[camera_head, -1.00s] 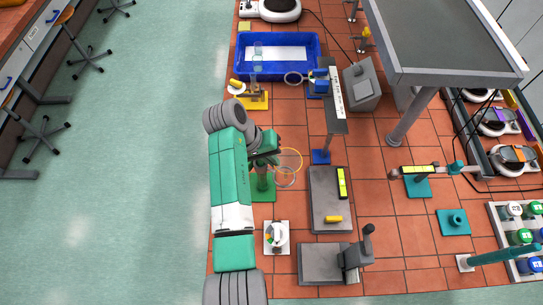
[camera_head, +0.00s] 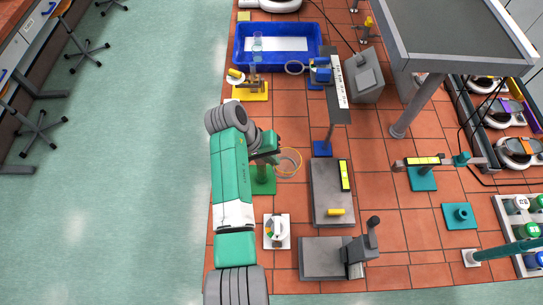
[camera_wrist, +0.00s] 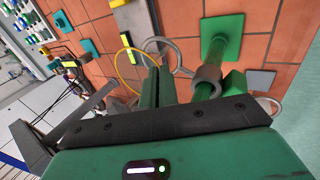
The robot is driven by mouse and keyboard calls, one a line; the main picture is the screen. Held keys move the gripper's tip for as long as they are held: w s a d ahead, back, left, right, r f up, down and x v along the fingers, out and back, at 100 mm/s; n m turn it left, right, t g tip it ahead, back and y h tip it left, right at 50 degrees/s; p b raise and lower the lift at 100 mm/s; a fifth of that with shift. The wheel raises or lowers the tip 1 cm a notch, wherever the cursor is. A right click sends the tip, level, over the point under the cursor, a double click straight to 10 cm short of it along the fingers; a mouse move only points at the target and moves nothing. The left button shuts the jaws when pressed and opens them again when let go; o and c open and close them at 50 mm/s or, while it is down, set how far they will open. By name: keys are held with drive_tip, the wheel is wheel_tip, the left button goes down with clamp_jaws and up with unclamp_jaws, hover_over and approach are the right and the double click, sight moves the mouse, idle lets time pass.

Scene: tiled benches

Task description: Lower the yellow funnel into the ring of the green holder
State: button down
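The yellow funnel shows as a thin yellow rim (camera_head: 276,173) in the head view, just right of my gripper (camera_head: 268,157). In the wrist view its rim (camera_wrist: 119,70) curves out beside my gripper's green fingers (camera_wrist: 160,72), which look closed on it; the grip point is hidden. The green holder has a square green base (camera_head: 263,187), a green post with a grey clamp, and a grey ring (camera_head: 289,152). In the head view the ring overlaps the yellow rim; I cannot tell the height between them. The holder's base (camera_wrist: 222,28) also shows in the wrist view.
A small white scale (camera_head: 277,231) and a grey plate (camera_head: 332,205) stand close to the holder. A blue tray (camera_head: 240,62) and yellow-based stand (camera_head: 251,92) lie farther back. Tiles between the holder and the yellow-based stand are partly free.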

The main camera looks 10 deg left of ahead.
drive_tip(key=shift+f+b, duration=1.3)
drive_tip(key=shift+f, duration=0.7)
idle(0.3)
drive_tip(key=c, duration=1.6)
unclamp_jaws()
drive_tip(key=v, duration=0.8)
drive_tip(key=shift+d, duration=0.1)
